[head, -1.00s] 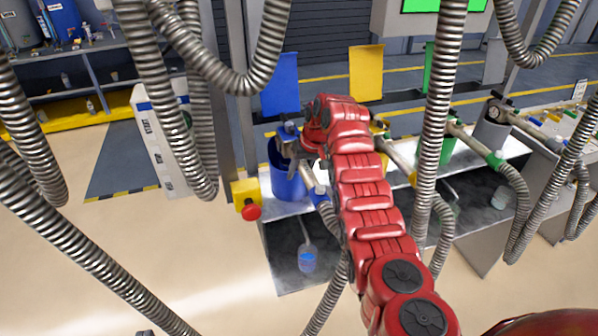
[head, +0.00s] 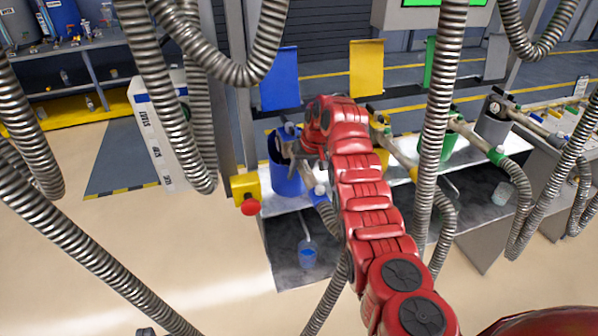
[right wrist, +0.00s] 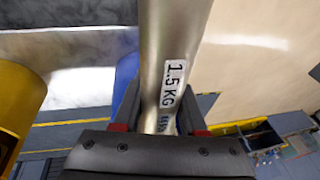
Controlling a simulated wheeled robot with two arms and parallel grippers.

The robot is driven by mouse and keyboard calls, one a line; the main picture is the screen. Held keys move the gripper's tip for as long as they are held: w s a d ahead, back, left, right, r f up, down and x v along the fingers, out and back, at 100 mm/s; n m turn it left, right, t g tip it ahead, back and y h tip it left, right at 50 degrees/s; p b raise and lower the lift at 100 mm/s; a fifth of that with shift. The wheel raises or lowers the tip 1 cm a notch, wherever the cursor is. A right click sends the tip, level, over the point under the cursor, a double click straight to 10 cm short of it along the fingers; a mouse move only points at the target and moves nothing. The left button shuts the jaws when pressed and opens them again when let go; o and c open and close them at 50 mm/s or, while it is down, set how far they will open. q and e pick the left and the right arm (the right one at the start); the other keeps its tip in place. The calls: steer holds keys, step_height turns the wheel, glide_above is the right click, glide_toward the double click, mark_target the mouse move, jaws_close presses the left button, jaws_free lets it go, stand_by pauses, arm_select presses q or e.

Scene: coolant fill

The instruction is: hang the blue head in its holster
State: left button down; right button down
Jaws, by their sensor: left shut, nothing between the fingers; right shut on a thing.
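The blue head (head: 289,131) is a metal nozzle with a blue top and a hose running down to the right. It sits at the upper rim of the blue holster cup (head: 284,181); I cannot tell whether its tip is inside. My right gripper (head: 300,150) is shut on the nozzle's metal barrel, beside the cup, partly hidden by my red wrist. In the right wrist view the barrel (right wrist: 172,55), labelled "1.5 KG", runs between the fingers, with the blue cup (right wrist: 126,78) behind it. My left gripper is not in view.
Yellow (head: 383,158), green (head: 447,147) and grey (head: 493,127) cups stand in the row to the right. A yellow box with a red button (head: 250,206) is at the left. A beaker with blue liquid (head: 308,256) stands below. Corrugated hoses (head: 432,170) hang around.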

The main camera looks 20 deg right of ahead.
mark_target(305, 162)
steer(key=shift+f+b, duration=0.3)
steer(key=shift+f, duration=0.35)
steer(key=shift+c, duration=1.9)
jaws_free()
steer(key=v, duration=0.8)
steer(key=shift+w, duration=0.2)
steer(key=shift+p+v, duration=0.8)
steer(key=shift+v, duration=0.35)
steer(key=p+v, duration=0.2)
steer(key=p, duration=0.6)
steer(key=shift+s+r+p, duration=0.1)
steer(key=shift+r+p, duration=0.25)
steer(key=shift+p, duration=0.05)
steer(key=p+v, duration=0.4)
steer(key=p, duration=0.2)
steer(key=shift+s+d+r, duration=0.1)
steer(key=shift+s+r, duration=0.05)
steer(key=shift+r, duration=0.15)
